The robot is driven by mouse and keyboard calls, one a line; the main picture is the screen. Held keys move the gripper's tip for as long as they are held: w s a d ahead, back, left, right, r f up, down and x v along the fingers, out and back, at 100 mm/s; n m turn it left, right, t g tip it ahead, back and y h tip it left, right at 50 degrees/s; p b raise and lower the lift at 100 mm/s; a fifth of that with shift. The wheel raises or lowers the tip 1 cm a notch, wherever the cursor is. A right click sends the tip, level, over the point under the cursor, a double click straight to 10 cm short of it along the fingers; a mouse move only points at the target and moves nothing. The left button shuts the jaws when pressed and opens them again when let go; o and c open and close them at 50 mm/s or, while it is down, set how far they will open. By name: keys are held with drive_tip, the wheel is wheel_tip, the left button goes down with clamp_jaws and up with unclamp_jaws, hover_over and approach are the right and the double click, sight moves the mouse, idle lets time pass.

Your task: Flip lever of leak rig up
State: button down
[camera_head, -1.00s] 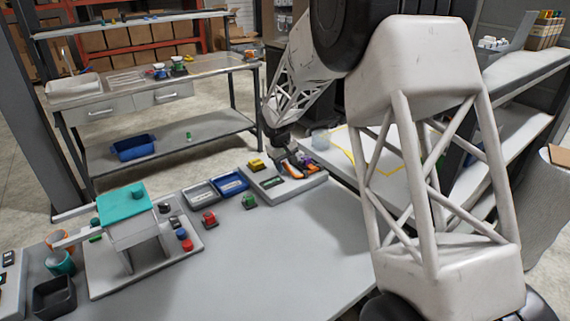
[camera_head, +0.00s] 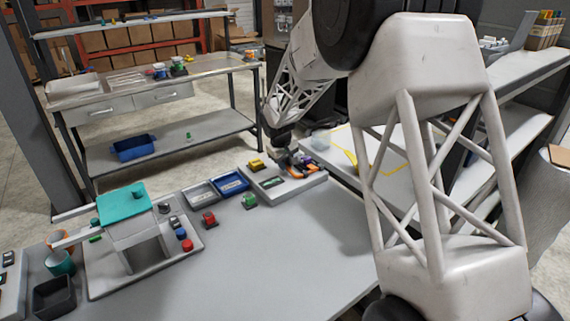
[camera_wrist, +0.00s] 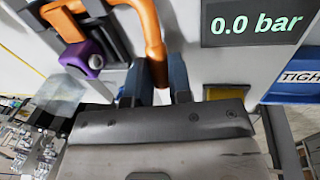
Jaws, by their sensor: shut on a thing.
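The leak rig is a light panel (camera_head: 268,187) at the far end of the bench in the head view, with orange and purple parts on it. In the wrist view an orange bar (camera_wrist: 149,30), seemingly the lever, runs down between the dark blue fingertips of my gripper (camera_wrist: 157,90). My gripper is shut on its lower end. A purple block (camera_wrist: 88,57) with a round grey knob sits left of the bar. A display (camera_wrist: 254,23) on the rig reads 0.0 bar. In the head view my gripper (camera_head: 281,147) partly hides the rig, and the lever's angle is unclear.
A yellow block (camera_head: 256,165) sits at the rig's left end. A blue tray (camera_head: 231,184) and a grey tray (camera_head: 200,195) stand to its left. Green (camera_head: 249,201) and red (camera_head: 209,219) pieces stand in front. The bench's near middle is clear.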

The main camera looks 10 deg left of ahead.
drive_tip(key=shift+s+d+r+t+y, duration=0.2)
drive_tip(key=shift+r+t+y, duration=0.2)
drive_tip(key=shift+t+y, duration=0.15)
drive_tip(key=shift+s+d+r+t+y, duration=0.2)
drive_tip(key=shift+r+t+y, duration=0.15)
drive_tip(key=shift+t+y, duration=0.15)
drive_tip(key=shift+s+d+r+t+y, duration=0.15)
drive_tip(key=shift+d+r+t+y, duration=0.05)
drive_tip(key=shift+r+t+y, duration=0.3)
drive_tip(key=shift+s+d+t+y, duration=0.15)
drive_tip(key=shift+t+y, duration=0.1)
drive_tip(key=shift+s+d+r+m+t+y, duration=0.3)
drive_tip(key=shift+s+d+r+t+y, duration=0.15)
drive_tip(key=shift+t+y, duration=0.4)
drive_tip(key=c, duration=1)
unclamp_jaws()
drive_tip(key=shift+c, duration=0.2)
drive_tip(key=v, duration=0.7)
drive_tip(key=shift+s+r, duration=0.25)
drive_tip(key=shift+s, duration=0.05)
